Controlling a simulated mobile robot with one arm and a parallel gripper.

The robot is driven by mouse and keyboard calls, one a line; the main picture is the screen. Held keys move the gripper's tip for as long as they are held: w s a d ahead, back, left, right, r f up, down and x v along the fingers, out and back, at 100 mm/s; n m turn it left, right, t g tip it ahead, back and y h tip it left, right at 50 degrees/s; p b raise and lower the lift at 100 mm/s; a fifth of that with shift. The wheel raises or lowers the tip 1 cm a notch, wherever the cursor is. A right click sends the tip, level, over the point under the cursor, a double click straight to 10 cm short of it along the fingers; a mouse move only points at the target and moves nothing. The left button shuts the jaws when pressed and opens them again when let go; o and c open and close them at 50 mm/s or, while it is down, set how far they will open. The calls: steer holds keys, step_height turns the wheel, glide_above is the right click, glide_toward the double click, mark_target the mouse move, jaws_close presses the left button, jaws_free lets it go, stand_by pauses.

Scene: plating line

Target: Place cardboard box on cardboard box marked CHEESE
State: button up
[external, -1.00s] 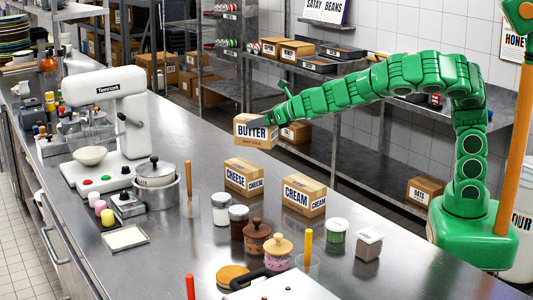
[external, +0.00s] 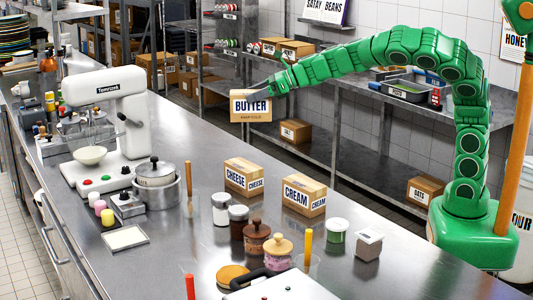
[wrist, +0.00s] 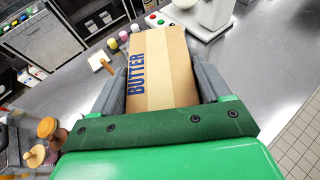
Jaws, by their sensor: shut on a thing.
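A cardboard box marked BUTTER (external: 251,107) is held in the air above the far side of the steel counter. My gripper (external: 277,84) is shut on it. In the wrist view the BUTTER box (wrist: 165,70) sits between the two grey fingers of my gripper (wrist: 163,90). The cardboard box marked CHEESE (external: 243,177) stands on the counter, below the held box and clear of it. Its top is bare in the external view. The CHEESE box cannot be made out in the wrist view.
A box marked CREAM (external: 304,196) stands just right of the CHEESE box. Several jars, such as a brown-lidded one (external: 238,219), stand in front. A wooden-handled tool (external: 188,190) stands upright to the left, near a steel pot (external: 157,184) and white mixer (external: 108,120).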

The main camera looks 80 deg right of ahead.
mark_target(255, 118)
steer(key=shift+s+r+n+y, duration=0.2)
steer(key=shift+s+n+y, duration=0.3)
steer(key=shift+y, duration=0.1)
steer(key=shift+s+a+n+g+y, duration=0.15)
steer(key=shift+s+n+g+y, duration=0.15)
steer(key=shift+s+n+y, duration=0.25)
steer(key=s+f+n+g+y, duration=0.3)
steer(key=s+n+y, duration=0.2)
steer(key=s, duration=0.4)
steer(key=shift+m+h, duration=0.25)
steer(key=w+f, duration=0.1)
steer(key=w, duration=0.1)
steer(key=w+f, duration=0.1)
steer(key=w, duration=0.2)
steer(key=w+f, duration=0.1)
steer(key=w, duration=0.2)
steer(key=shift+w+a+f, duration=0.1)
steer(key=shift+w+a, duration=0.05)
steer(key=shift+a, duration=0.25)
steer(key=w+f, duration=0.5)
steer(key=shift+f, duration=0.4)
steer(key=shift+w+f, duration=0.1)
steer(key=shift+w, duration=0.05)
steer(key=shift+w+f, duration=0.1)
steer(key=shift+f, duration=1.5)
steer(key=shift+f, duration=0.1)
